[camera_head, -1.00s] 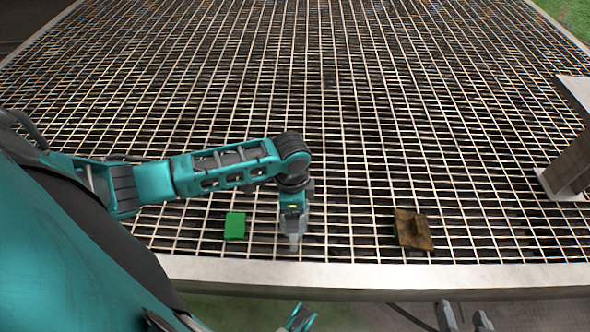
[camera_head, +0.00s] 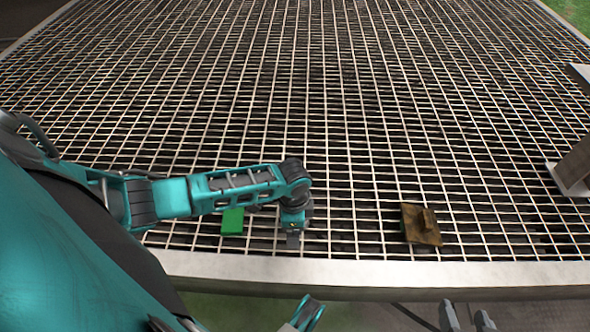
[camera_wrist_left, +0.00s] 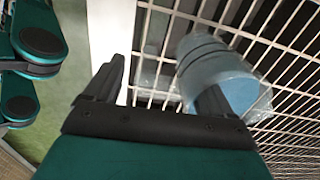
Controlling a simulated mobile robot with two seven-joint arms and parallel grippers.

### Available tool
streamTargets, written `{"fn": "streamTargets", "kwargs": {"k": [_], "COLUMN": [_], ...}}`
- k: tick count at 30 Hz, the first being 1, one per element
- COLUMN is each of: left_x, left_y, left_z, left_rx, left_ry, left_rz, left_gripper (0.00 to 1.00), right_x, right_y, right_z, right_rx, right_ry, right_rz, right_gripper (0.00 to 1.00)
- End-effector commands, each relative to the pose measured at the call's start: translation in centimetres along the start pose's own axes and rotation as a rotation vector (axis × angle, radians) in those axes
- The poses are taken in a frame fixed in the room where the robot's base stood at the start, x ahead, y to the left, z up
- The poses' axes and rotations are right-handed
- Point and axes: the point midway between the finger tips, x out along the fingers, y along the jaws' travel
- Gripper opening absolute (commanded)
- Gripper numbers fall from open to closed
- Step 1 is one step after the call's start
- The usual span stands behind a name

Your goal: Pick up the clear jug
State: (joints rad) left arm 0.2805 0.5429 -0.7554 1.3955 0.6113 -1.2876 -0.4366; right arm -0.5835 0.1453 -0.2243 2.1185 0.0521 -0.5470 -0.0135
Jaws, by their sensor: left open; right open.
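The clear jug (camera_wrist_left: 236,78) shows in the left wrist view as a see-through, bluish ribbed cylinder on the grating, right of centre. My left gripper (camera_wrist_left: 158,85) is open in that view; its right finger overlaps the jug's near end, and its left finger is well clear of it. Whether the finger touches the jug I cannot tell. In the head view my left arm reaches in from the left and its wrist points down near the front edge; I cannot make out the jug there. My right gripper (camera_head: 466,314) is open and empty at the bottom edge, in front of the grating.
A green block (camera_head: 232,221) lies on the metal grating (camera_head: 350,120), left of my left wrist. A brown object (camera_head: 421,228) lies to the right. A pale rail (camera_head: 400,273) runs along the front edge. A metal beam (camera_head: 578,165) stands at the far right.

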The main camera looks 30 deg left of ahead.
Motion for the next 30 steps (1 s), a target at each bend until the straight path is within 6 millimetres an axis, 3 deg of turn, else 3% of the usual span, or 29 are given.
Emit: {"fn": "streamTargets", "kwargs": {"k": [9,30], "left_x": [0.53,0.58], "left_y": [-0.04,0.03], "left_z": [-0.03,0.04], "left_rx": [0.001,0.000], "left_ry": [0.001,-0.001], "left_rz": [-0.002,0.001], "left_gripper": [0.83,0.16], "right_x": [0.05,0.12], "right_y": [-0.37,-0.24], "right_z": [-0.69,-0.42], "right_rx": [0.007,0.002], "right_ry": [0.016,0.011], "right_rz": [-0.006,-0.005], "right_gripper": [0.57,0.57]}}
